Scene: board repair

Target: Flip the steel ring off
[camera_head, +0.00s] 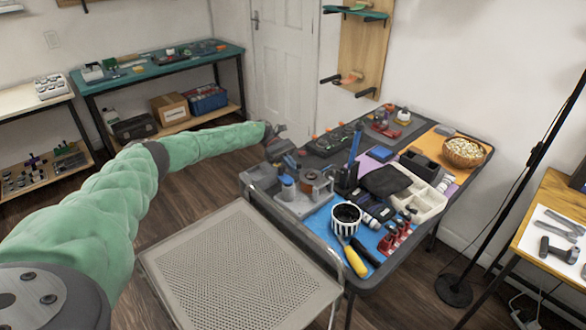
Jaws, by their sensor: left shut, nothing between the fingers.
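My left arm reaches in from the left in a green sleeve. My left gripper (279,130) is small and dark at the far left edge of the workbench (395,283). It is shut and empty. A dark grey item (281,149) lies close by it on the bench; I cannot tell whether they touch. I cannot make out a steel ring for certain at this size. My right gripper is not in view.
The bench holds a grey tray with a copper-coloured spool (312,180), a striped cup (345,219), a yellow-handled tool (355,262), a white divided tray (427,203) and a wicker bowl (464,152). A perforated metal cart (238,270) stands in front. A lamp stand (505,193) stands right.

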